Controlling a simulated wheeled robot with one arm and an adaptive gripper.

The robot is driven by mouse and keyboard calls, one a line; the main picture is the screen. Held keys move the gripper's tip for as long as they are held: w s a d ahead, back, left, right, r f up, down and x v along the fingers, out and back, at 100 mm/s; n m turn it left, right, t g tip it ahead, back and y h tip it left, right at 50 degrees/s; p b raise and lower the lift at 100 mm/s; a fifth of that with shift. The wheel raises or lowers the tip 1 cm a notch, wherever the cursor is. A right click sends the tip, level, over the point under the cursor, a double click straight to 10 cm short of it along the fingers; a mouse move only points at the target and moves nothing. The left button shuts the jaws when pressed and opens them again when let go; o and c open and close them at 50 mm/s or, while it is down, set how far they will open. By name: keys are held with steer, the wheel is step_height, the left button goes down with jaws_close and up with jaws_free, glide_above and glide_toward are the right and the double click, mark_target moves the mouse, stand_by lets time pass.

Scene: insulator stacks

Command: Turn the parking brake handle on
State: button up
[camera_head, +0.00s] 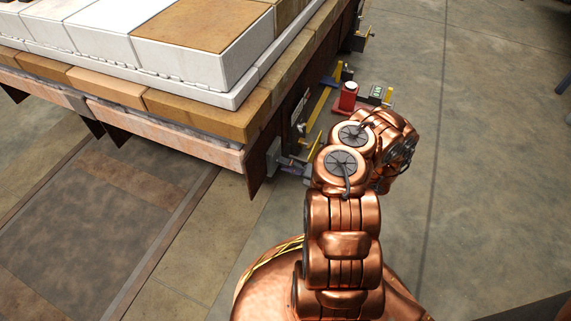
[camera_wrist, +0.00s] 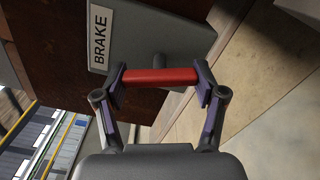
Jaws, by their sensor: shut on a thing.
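A red bar handle (camera_wrist: 158,77) shows in the wrist view, lying nearly level across the picture. My gripper (camera_wrist: 162,80) is shut on the handle, with one finger pad at each end of the bar. In the head view my copper arm reaches toward the cart's corner, and I cannot make out the handle or my fingers there.
A cart (camera_head: 200,110) loaded with white and brown blocks stands on floor rails at the left. A red cylinder (camera_head: 348,97) and a small box with a green face (camera_head: 377,92) are beyond my arm. Open concrete floor (camera_head: 480,180) lies to the right.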

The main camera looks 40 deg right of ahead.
steer(key=m, duration=0.5)
steer(key=shift+r+m+p, duration=0.15)
steer(key=shift+m+p, duration=0.15)
steer(key=m, duration=0.5)
steer(key=shift+r, duration=0.1)
steer(key=m, duration=0.5)
steer(key=shift+d+m+p, duration=0.1)
steer(key=shift+m+p, duration=0.25)
steer(key=shift+m, duration=0.05)
steer(key=shift+w+m, duration=0.1)
steer(key=shift+m, duration=2.1)
steer(key=o, duration=1.2)
steer(key=shift+d, duration=0.1)
steer(key=shift+c, duration=0.2)
steer(key=shift+r, duration=0.1)
